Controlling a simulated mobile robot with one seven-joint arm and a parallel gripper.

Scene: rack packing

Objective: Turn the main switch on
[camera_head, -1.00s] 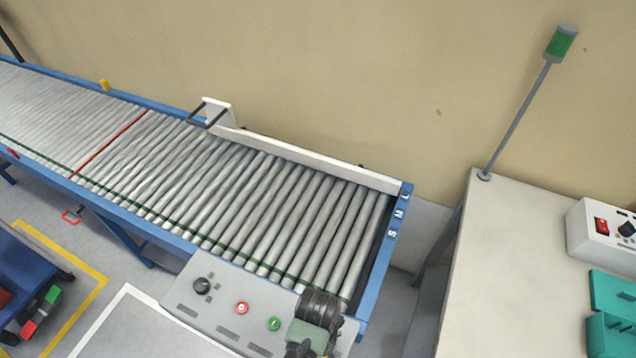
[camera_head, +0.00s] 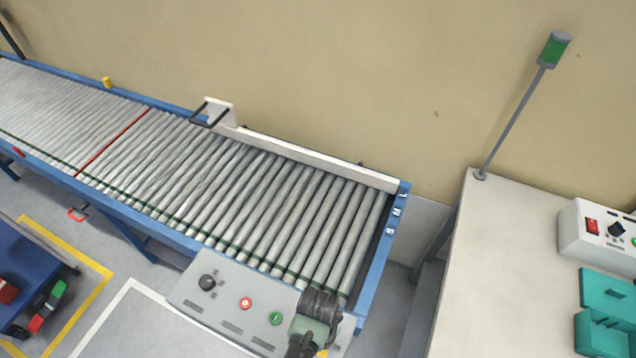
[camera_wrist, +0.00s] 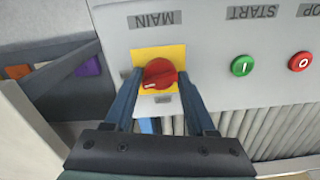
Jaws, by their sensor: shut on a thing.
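The main switch (camera_wrist: 159,74) is a red rotary knob on a yellow plate (camera_wrist: 146,54), under the label MAIN, which appears upside down in the wrist view. Its grip ridge looks roughly crosswise, slightly tilted; I cannot tell on from off. My gripper (camera_wrist: 158,80) is shut on the knob, with one blue finger at each side. In the head view my gripper (camera_head: 312,325) is over the right end of the grey control panel (camera_head: 228,308) and hides the switch there.
Beside the switch are a green start button (camera_wrist: 242,66) and a red stop button (camera_wrist: 299,62). A black selector (camera_head: 207,282) is at the panel's left. The roller conveyor (camera_head: 250,190) is empty. A white table (camera_head: 500,270) with a control box (camera_head: 598,232) stands right.

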